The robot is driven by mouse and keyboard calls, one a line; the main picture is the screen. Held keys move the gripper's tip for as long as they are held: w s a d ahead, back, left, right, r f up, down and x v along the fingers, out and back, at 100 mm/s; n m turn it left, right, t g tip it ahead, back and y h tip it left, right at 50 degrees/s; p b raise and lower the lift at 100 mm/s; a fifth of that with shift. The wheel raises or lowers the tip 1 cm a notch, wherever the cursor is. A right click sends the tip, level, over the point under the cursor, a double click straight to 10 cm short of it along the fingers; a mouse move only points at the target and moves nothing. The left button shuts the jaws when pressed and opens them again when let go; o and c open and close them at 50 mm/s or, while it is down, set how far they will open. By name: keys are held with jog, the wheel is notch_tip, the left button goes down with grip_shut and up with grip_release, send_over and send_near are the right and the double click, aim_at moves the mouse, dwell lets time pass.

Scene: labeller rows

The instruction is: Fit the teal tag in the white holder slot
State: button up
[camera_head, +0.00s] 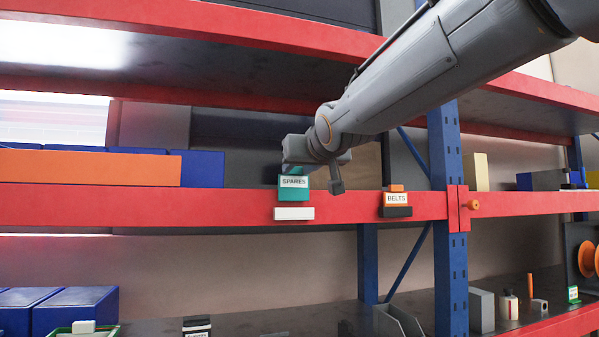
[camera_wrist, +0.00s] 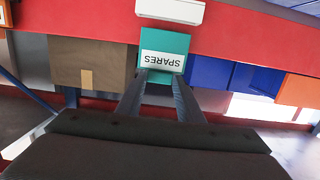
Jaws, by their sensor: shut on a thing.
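The teal tag (camera_head: 293,189) has a white label reading SPARES. It is in front of the red shelf beam, just above the white holder (camera_head: 294,213), and looks upright in the head view. My gripper (camera_head: 305,172) is above the tag. In the wrist view my gripper (camera_wrist: 162,75) is shut on the tag (camera_wrist: 178,43), with its fingers at the tag's upper end. The white holder (camera_wrist: 170,11) also shows there, past the tag's lower end. A narrow strip of red seems to lie between tag and holder. The slot opening itself cannot be made out.
A dark holder (camera_head: 397,212) with an orange BELTS tag (camera_head: 396,198) sits to the right on the same red beam (camera_head: 150,206). A blue upright (camera_head: 449,150) stands farther right. Blue bins and a cardboard box (camera_wrist: 92,65) are on the shelf behind.

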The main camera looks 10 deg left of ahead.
jog(key=shift+f+b, duration=0.6)
jog(key=shift+b, duration=0.35)
jog(key=shift+r, duration=0.1)
dwell(1.0)
jog(key=shift+f+b, duration=1.5)
jog(key=shift+b, duration=1)
jog(key=o, duration=1.1)
jog(key=shift+b+v, duration=1.3)
jog(key=shift+v, duration=2.6)
